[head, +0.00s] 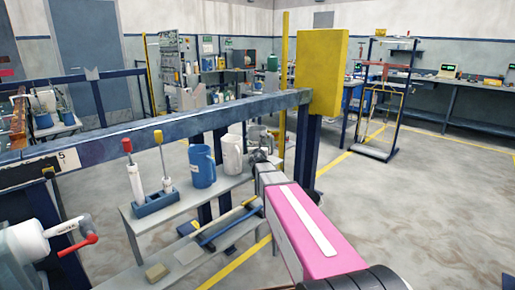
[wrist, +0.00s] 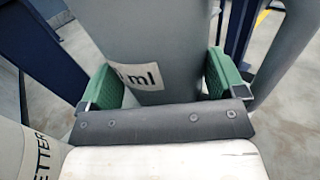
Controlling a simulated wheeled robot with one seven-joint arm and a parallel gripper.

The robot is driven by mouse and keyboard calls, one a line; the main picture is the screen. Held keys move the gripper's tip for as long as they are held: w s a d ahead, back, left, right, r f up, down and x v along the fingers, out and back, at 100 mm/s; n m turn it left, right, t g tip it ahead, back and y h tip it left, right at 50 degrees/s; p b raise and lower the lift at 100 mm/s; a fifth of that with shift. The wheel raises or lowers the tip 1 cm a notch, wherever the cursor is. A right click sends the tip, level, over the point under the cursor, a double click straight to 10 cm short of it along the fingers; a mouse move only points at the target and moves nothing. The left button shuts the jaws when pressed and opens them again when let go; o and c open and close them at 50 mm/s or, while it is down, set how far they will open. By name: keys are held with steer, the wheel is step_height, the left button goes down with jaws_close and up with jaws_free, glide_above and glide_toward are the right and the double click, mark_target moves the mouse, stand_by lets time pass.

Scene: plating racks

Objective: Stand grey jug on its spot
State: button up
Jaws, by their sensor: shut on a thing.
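The grey jug (wrist: 150,35) fills the top middle of the wrist view, with part of an "ml" label on its side. My gripper (wrist: 162,80) is shut on it, one green pad on each side. In the head view the jug (head: 254,134) shows just beyond my gripper (head: 261,157), at the right end of the shelf (head: 135,217). My gripper hides its lower part, so I cannot tell whether it touches the shelf. The marked spot is not visible.
A white jug (head: 231,155) stands close left of the grey one, then a blue jug (head: 202,167) and a blue holder (head: 154,203) with two tools. A steel beam (head: 200,120) crosses above the shelf to a yellow-topped post (head: 321,75). Open floor lies right.

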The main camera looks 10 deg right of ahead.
steer(key=shift+f, duration=0.4)
stand_by(0.3)
steer(key=o, duration=1.8)
steer(key=shift+c, duration=0.2)
steer(key=shift+s, duration=0.1)
steer(key=s, duration=0.3)
steer(key=s+a, duration=0.1)
steer(key=s, duration=0.6)
steer(key=shift+s+a, duration=0.2)
steer(key=shift+a, duration=0.05)
steer(key=s+d+f+m+g+h, duration=0.3)
steer(key=s+d+f+m+g, duration=0.25)
steer(key=m, duration=0.55)
steer(key=s+d+f+m+g+h, duration=0.35)
steer(key=s+d+f+m, duration=0.2)
steer(key=m, duration=0.65)
steer(key=s+a+f+m+g+y, duration=0.4)
steer(key=s+a+f+m, duration=0.1)
steer(key=s+f, duration=0.1)
steer(key=s+a+f+m+g+y, duration=0.4)
steer(key=s+a+f+m+y, duration=0.1)
steer(key=s, duration=0.4)
steer(key=shift+s+f+m+g, duration=0.15)
steer(key=shift+f+m+g, duration=0.25)
steer(key=shift+m, duration=0.1)
